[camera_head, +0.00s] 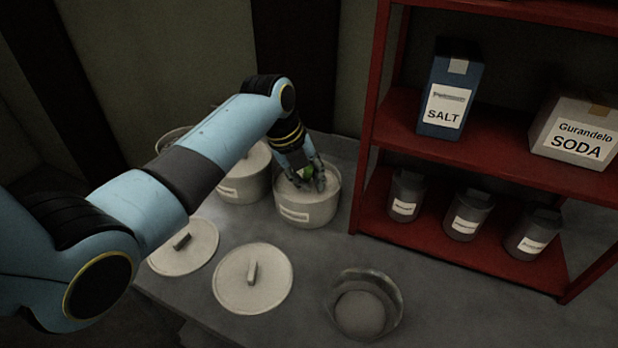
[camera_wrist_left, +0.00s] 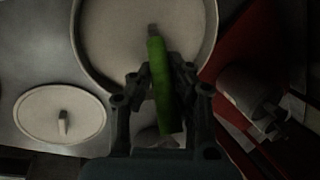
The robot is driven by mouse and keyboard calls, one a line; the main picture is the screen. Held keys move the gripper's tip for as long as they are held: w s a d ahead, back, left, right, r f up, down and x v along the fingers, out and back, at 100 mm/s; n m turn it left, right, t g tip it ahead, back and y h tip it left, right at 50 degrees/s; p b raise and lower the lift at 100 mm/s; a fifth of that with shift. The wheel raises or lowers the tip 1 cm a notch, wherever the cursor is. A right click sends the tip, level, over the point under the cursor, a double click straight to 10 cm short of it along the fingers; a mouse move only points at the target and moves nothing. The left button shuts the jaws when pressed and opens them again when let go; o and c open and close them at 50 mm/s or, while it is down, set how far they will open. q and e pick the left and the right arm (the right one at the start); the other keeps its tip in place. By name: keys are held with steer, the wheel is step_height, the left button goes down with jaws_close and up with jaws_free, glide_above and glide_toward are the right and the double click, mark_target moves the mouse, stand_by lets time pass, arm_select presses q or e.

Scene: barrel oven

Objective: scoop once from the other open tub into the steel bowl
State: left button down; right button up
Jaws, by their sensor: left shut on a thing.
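My left gripper (camera_head: 310,180) is over the right-hand open tub (camera_head: 309,214), a pale round tub with a white label. In the left wrist view my left gripper (camera_wrist_left: 166,85) is shut on the green handle (camera_wrist_left: 160,85) of a scoop, whose far end points into the tub. Pale contents fill the tub; whether the scoop's head is in them I cannot tell. A second open tub (camera_head: 240,190) stands to its left, partly behind my arm. The steel bowl (camera_head: 388,285) stands at the front right, with some pale stuff in its bottom. My right gripper is not in view.
Two round lids with bar handles, one at the front (camera_head: 253,279) and one further left (camera_head: 188,248), lie on the grey table. A red shelf (camera_head: 480,165) at right holds a blue salt box (camera_head: 449,90), a soda box (camera_head: 575,130) and dark canisters (camera_head: 466,215).

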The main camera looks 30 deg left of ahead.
arm_select(q)
steer(key=shift+r+p, duration=3.95)
steer(key=shift+r, duration=1.25)
steer(key=shift+f, duration=0.1)
